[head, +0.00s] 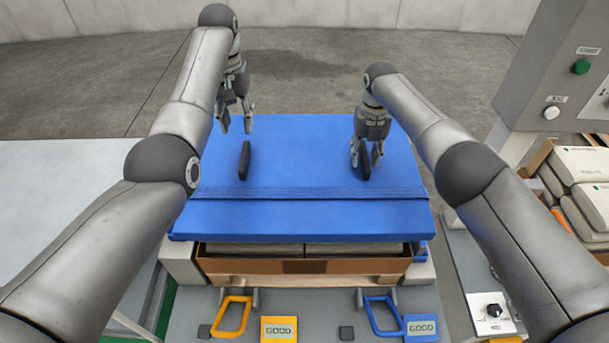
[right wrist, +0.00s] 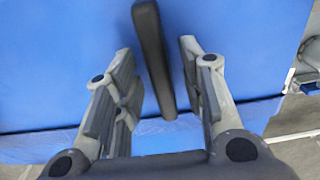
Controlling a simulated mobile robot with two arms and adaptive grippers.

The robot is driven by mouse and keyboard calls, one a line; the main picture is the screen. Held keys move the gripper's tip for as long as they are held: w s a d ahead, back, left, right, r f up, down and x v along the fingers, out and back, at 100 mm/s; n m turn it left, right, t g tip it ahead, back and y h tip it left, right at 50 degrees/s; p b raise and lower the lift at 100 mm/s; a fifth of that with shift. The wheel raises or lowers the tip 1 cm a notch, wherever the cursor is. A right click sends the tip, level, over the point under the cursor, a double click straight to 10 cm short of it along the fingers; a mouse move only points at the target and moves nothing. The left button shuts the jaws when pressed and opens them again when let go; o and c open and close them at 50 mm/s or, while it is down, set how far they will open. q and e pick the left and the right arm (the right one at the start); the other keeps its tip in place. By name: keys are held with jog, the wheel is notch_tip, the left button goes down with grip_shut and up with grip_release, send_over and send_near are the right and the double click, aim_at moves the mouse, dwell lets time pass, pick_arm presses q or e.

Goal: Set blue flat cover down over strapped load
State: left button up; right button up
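The blue flat cover (head: 300,215) lies level over the load, a brown carton (head: 235,265) with grey contents showing below the cover's front edge. Two black upright handles stand on the cover. My left gripper (head: 236,124) is open and empty, behind and above the left handle (head: 244,160). My right gripper (head: 366,158) is open at the right handle (head: 364,164). In the right wrist view, the right handle (right wrist: 154,60) stands between the spread fingers, with gaps on both sides. Any straps are hidden or cannot be made out.
A grey control cabinet (head: 545,60) stands at the right, beside a box of packed goods (head: 585,180). A pale table (head: 60,180) is at the left. Yellow (head: 232,315) and blue (head: 383,315) loop handles are in front. The floor behind is clear.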

jog(key=shift+r, duration=0.45)
pick_arm(q)
jog(key=shift+r, duration=0.25)
pick_arm(e)
notch_tip(320, 180, up, 11)
pick_arm(q)
jog(key=shift+r, duration=0.1)
pick_arm(e)
jog(key=shift+r, duration=0.1)
